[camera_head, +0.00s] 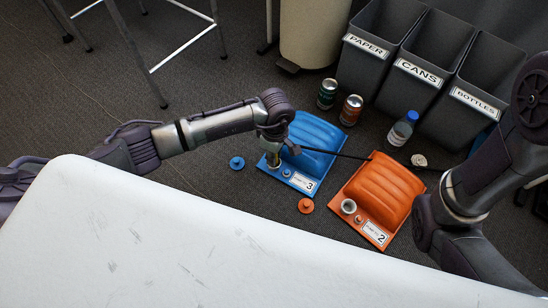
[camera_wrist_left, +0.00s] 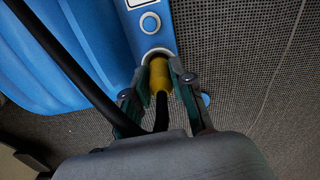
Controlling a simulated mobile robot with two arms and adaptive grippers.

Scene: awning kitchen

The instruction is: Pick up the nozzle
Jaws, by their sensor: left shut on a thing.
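The yellow nozzle (camera_wrist_left: 159,76) is between the two fingers of my left gripper (camera_wrist_left: 171,82), which is shut on it. The nozzle's far end is at a pale round port on the edge of the blue unit (camera_wrist_left: 62,55); I cannot tell how deep it sits. A black hose runs back from the nozzle. In the head view, the left gripper (camera_head: 273,148) is over the left edge of the blue unit (camera_head: 318,140), label 3, and the nozzle (camera_head: 272,160) shows small below it. My right arm is at the right; its gripper does not show.
An orange unit (camera_head: 384,188), label 2, lies to the right, with the hose (camera_head: 345,156) crossing above. Blue (camera_head: 237,163) and orange (camera_head: 306,206) caps, two cans, a bottle (camera_head: 402,129) and bins (camera_head: 414,75) are nearby. A white surface (camera_head: 150,245) fills the front.

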